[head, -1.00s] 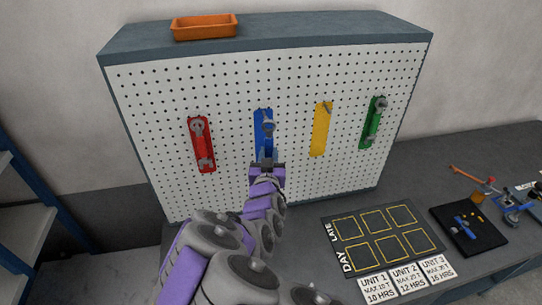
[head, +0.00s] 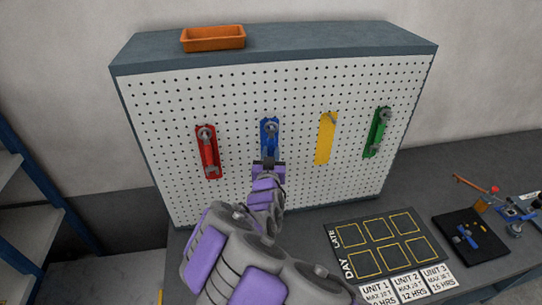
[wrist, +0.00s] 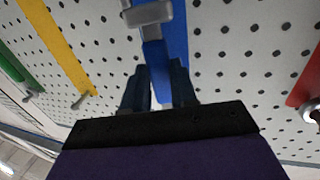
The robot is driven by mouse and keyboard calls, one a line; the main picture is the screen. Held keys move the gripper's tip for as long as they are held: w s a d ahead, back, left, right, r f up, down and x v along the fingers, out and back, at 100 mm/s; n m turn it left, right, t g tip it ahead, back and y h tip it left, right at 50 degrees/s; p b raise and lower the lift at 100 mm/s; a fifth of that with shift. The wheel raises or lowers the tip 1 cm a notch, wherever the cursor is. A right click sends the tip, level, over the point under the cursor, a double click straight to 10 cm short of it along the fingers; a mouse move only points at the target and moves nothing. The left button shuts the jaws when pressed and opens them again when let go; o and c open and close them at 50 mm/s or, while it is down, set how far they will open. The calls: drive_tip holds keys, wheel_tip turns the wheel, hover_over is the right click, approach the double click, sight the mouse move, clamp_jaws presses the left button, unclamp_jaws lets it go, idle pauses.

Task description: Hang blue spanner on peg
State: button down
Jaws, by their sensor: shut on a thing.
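A red strip with a spanner (head: 207,150) is left of the blue one. Right are a yellow strip (head: 326,140) with a bare peg and a green strip with a spanner (head: 377,132). An orange tray (head: 213,38) sits on top. A dark marked mat (head: 385,245) lies on the bench.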

drive_tip(key=shift+w+a, duration=0.15)
drive_tip(key=shift+w, duration=0.5)
drive_tip(key=shift+w+a+f+b, duration=0.1)
drive_tip(key=shift+w+f+b, duration=0.4)
drive_tip(key=shift+b, duration=0.2)
drive_tip(key=c, duration=0.8)
unclamp_jaws()
